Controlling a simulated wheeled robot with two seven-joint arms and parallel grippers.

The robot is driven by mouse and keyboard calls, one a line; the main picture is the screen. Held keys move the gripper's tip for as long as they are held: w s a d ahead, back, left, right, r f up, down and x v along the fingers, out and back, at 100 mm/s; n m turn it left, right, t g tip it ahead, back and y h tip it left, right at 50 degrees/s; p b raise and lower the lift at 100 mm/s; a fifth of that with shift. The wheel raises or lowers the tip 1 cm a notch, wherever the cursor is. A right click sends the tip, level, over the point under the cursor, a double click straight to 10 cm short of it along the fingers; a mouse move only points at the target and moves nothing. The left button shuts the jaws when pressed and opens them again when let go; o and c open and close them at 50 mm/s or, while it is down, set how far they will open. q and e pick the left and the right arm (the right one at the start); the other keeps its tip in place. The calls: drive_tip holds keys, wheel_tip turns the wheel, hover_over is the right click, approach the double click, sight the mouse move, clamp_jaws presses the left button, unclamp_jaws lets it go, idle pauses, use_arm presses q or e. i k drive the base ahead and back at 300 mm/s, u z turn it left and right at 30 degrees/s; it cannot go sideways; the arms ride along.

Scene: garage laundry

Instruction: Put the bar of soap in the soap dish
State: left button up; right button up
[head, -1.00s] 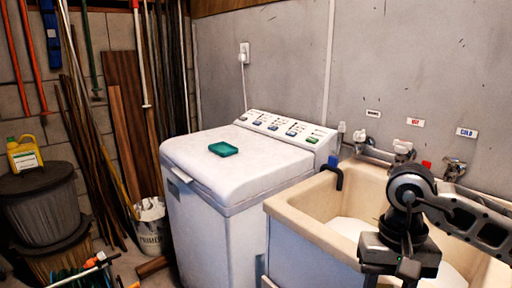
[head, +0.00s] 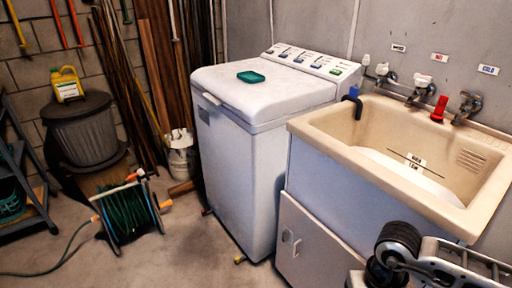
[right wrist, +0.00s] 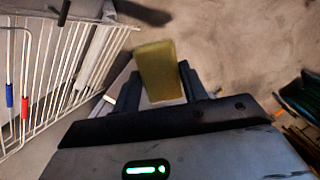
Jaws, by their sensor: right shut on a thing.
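The soap dish (head: 251,77) is a small teal tray on the white lid of the washing machine, in the head view. The bar of soap (right wrist: 160,68) is a yellow-olive block in the right wrist view. My right gripper (right wrist: 161,84) is shut on the soap, with a dark finger on each side of it. In the head view my right arm shows at the lower right, low in front of the sink, and its gripper and the soap are not visible there. The dish is well apart from my right arm. My left gripper is in no view.
The washing machine (head: 240,165) stands left of the beige sink (head: 350,150). A hose reel (head: 127,212) and a lidded grey bin (head: 80,130) are at the left. A wire rack (right wrist: 60,75) is close by in the right wrist view. The floor before the washer is clear.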

sight(255, 80)
drive_tip(key=u, duration=1.55)
drive_tip(key=i, duration=1.4)
drive_tip(key=z, duration=0.05)
